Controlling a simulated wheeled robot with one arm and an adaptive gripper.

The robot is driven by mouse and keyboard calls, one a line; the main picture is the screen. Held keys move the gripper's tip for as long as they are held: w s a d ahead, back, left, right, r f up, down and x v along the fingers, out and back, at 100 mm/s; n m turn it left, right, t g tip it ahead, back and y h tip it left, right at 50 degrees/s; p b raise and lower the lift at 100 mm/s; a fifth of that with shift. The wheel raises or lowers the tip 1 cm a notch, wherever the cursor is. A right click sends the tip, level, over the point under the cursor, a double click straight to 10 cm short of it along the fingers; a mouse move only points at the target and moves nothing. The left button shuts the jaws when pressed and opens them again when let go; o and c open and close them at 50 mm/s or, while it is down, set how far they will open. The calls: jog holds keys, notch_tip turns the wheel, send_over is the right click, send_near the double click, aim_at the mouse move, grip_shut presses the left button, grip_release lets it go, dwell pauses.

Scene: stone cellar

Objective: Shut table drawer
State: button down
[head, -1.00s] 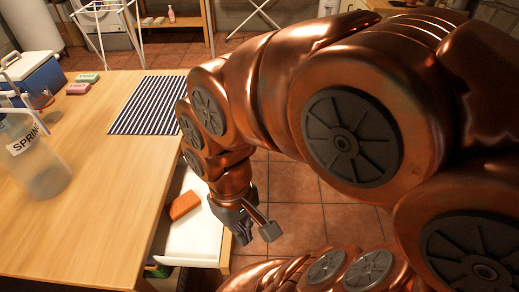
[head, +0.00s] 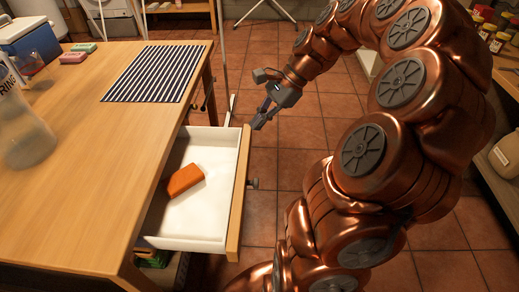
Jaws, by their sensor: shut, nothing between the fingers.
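The table drawer (head: 205,225) is pulled out from the right side of the wooden table (head: 95,200). Its inside is white and an orange block (head: 185,179) lies in it. The drawer's wooden front (head: 239,195) faces right, with a small dark knob (head: 253,183) on it. My gripper (head: 260,120) is shut and empty. In the picture it is just above and right of the far end of the drawer front; I cannot tell whether it touches it.
On the table are a striped cloth (head: 152,73), a clear bottle (head: 22,130), a blue cooler (head: 33,44) and small pink and green blocks. Tiled floor (head: 290,160) is open right of the drawer. Shelves with jars stand at the far right.

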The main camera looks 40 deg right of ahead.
jog(key=s+d+f+m+t+b, duration=0.1)
jog(key=d+f+m+t+b, duration=0.2)
jog(key=d, duration=0.4)
jog(key=d+f+m, duration=0.4)
jog(key=d, duration=0.2)
jog(key=w+a+f+b, duration=0.1)
jog(key=w+a+f, duration=0.5)
jog(key=w+a, duration=0.1)
jog(key=shift+a+f, duration=0.3)
jog(key=shift+a, duration=0.2)
jog(key=shift+w, duration=0.2)
